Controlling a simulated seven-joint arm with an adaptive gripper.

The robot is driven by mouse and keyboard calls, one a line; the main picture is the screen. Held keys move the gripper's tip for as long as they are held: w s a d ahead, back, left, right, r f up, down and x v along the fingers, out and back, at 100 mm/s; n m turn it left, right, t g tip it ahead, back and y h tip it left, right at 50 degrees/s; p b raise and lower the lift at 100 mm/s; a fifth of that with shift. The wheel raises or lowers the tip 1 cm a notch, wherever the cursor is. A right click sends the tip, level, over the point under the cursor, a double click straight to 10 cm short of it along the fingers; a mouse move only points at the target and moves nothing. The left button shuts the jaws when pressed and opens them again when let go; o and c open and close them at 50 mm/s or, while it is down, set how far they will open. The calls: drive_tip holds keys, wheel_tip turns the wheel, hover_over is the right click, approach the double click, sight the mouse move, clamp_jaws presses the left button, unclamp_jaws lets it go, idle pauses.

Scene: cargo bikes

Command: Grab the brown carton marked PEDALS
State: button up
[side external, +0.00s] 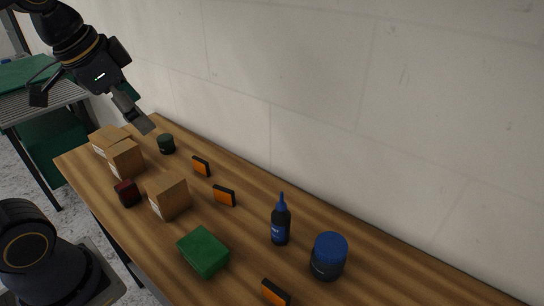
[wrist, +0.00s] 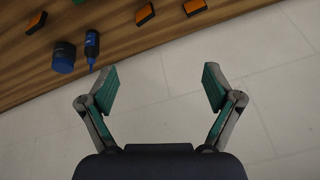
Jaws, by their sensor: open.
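Three brown cartons stand at the left half of the wooden bench in the side view: a rear carton (side external: 105,137), a middle carton (side external: 126,159) close in front of it, and a nearer carton (side external: 169,197). Small pale labels show on their sides, but the print is too small to read, so I cannot tell which is marked PEDALS. My gripper (side external: 91,110) is above the far left end of the bench, higher than the cartons and touching nothing. Its fingers are spread and empty, as the wrist view (wrist: 161,83) shows. No carton is visible in the wrist view.
A dark red box (side external: 127,193), green box (side external: 204,252), dark round tin (side external: 166,144), several orange-faced blocks (side external: 224,195), blue-capped bottle (side external: 281,222) and blue-lidded jar (side external: 328,257) stand on the bench (side external: 240,236). A pale wall (side external: 320,90) runs along the back.

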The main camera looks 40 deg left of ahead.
drive_tip(key=w+a+g, duration=0.2)
drive_tip(key=w+a, duration=0.3)
drive_tip(key=a, duration=0.2)
drive_tip(key=n+g, duration=0.3)
drive_tip(key=n, duration=0.1)
hover_over(121, 147)
wheel_tip(121, 147, down, 9)
drive_tip(key=f, duration=1)
drive_tip(key=shift+s+d+f, duration=0.2)
drive_tip(key=shift+d+f, duration=0.05)
drive_tip(key=shift+d, duration=0.05)
drive_tip(key=f, duration=0.5)
drive_tip(key=shift+w+a+f, duration=0.15)
drive_tip(key=shift+a+f, duration=0.1)
drive_tip(key=shift+f, duration=0.15)
drive_tip(key=c, duration=1.6)
drive_tip(key=shift+r, duration=0.15)
